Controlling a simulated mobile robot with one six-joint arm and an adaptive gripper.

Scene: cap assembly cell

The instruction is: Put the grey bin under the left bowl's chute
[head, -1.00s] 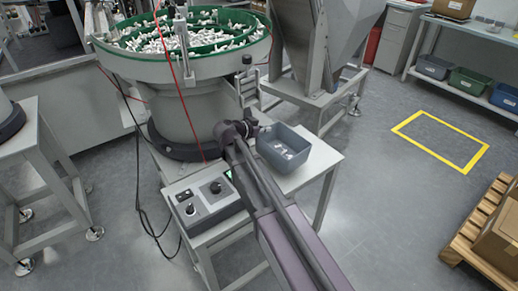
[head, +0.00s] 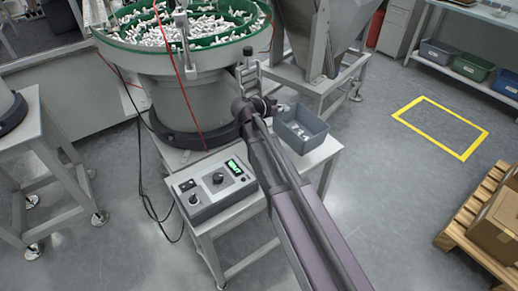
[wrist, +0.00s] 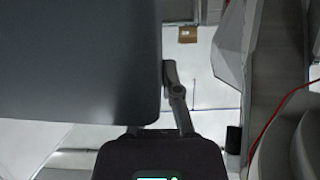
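The grey bin (head: 292,134), with a few white parts inside, is at the right end of the bowl's stand in the head view. I cannot tell whether it rests or hangs just above. My gripper (head: 262,106) is at its back left edge. In the wrist view the bin (wrist: 75,60) fills the left side, with one gripper finger (wrist: 178,95) against its edge; the other finger is hidden. A green-rimmed bowl (head: 180,30) full of white parts stands behind left of the bin. Another machine (head: 10,112) is cut off at the left edge.
A control box (head: 210,190) with a lit display sits on the stand (head: 240,222). A steel hopper (head: 325,35) stands behind. A yellow floor rectangle (head: 440,127) is empty at right. A pallet with a carton (head: 495,220) is at lower right. Open floor lies between.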

